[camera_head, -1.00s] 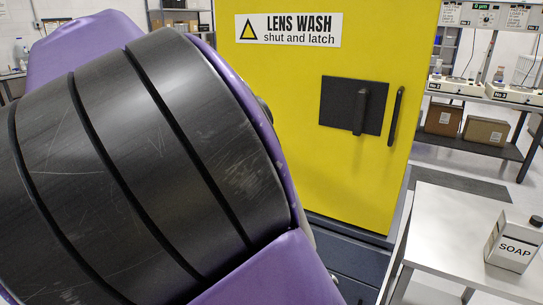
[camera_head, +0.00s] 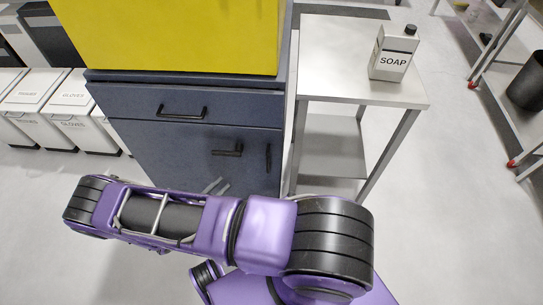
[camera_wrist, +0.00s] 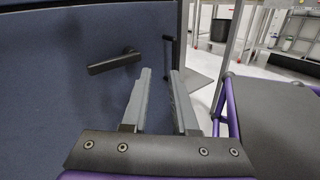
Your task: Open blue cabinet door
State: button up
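The blue cabinet is dark slate-blue and stands under a yellow box. Its door (camera_head: 190,160) is shut, below a drawer (camera_head: 190,104) that is also shut. A dark lever handle (camera_head: 227,152) and an upright bar handle (camera_head: 268,158) are on the door's right part. My gripper (camera_wrist: 160,74) is open and empty in front of the door. In the head view my arm hides most of it; light fingertips (camera_head: 214,186) show.
A metal side table (camera_head: 350,80) with a soap bottle (camera_head: 393,53) stands close to the cabinet's right. White glove bins (camera_head: 70,110) stand at left. A wheeled rack (camera_head: 500,100) is at far right. The floor (camera_head: 440,200) right of the table is clear.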

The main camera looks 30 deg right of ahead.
notch_tip(320, 180, down, 3)
jog(key=s+d+n, duration=0.1)
jog(key=s+d, duration=0.2)
send_near(267, 161)
jog(key=shift+n, duration=0.3)
jog(key=x, duration=1)
jog(key=shift+w+d+f, duration=0.15)
jog(key=shift+w+d, duration=0.05)
jog(key=shift+c, duration=0.2)
grip_shut()
dwell(0.4)
